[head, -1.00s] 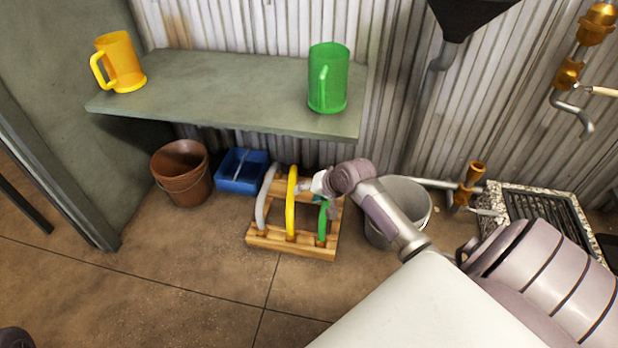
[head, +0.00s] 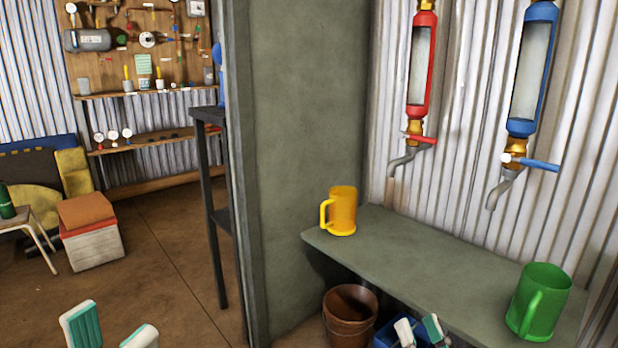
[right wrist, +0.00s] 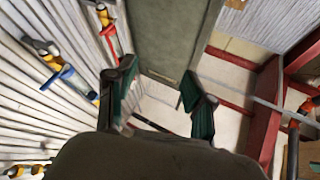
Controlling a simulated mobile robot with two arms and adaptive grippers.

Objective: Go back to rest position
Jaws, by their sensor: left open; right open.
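My left gripper (head: 108,332) shows at the bottom left of the head view, its pale teal-padded fingertips apart and empty over the floor. My right gripper (head: 420,332) shows at the bottom edge, right of centre, in front of the blue bin. Its fingers are also open in the right wrist view (right wrist: 160,100), with nothing between them. That view looks along the grey partition (right wrist: 170,35), with dispensers at its left. Both arms are mostly out of view.
A green shelf (head: 420,262) holds a yellow mug (head: 339,212) and a green mug (head: 538,302). A brown bucket (head: 350,312) and a blue bin (head: 388,335) are below. Red (head: 421,70) and blue (head: 533,70) dispensers hang above. Open floor (head: 160,270) lies left of the partition.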

